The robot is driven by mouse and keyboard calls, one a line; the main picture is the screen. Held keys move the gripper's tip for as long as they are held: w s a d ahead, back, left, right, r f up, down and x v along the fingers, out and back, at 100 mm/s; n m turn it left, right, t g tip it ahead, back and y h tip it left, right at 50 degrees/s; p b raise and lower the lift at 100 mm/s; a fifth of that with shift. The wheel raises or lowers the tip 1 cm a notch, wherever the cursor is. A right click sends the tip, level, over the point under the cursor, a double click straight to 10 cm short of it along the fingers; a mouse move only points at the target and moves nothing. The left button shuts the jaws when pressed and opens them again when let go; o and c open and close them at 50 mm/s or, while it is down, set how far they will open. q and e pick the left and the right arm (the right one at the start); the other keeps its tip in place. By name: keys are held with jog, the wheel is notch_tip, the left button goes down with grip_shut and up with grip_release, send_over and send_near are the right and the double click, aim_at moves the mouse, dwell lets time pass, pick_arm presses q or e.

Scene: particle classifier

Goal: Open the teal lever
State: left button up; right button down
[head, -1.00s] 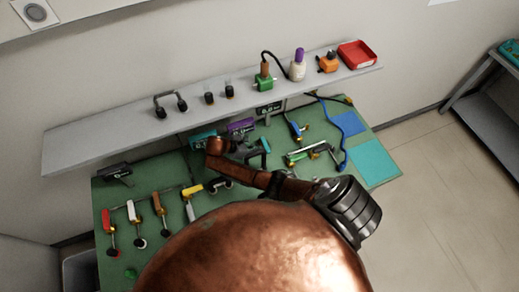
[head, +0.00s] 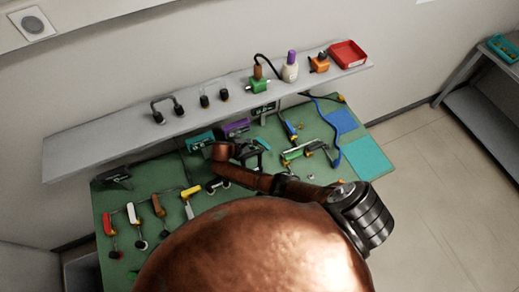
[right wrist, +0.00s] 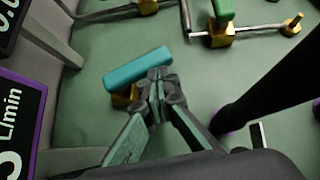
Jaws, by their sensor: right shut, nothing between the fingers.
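The teal lever (right wrist: 137,68) shows in the right wrist view as a teal bar on a brass valve body (right wrist: 121,99), tilted up to the right. My right gripper (right wrist: 160,78) is shut and empty, its fingertips close beside the right part of the lever. I cannot tell whether they touch it. In the head view the teal lever (head: 262,143) is a small strip on the green board, and my right gripper (head: 248,153) is next to it, partly hidden by my arm. My left gripper is not in view.
A green-handled valve (right wrist: 222,12) lies on piping beyond the teal lever. A purple-edged L/min display (right wrist: 15,130) stands at the left in the wrist view. In the head view, red, white, brown and yellow levers line the board's left part, below a grey shelf (head: 130,137).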

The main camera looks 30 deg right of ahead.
jog(key=v, duration=1.2)
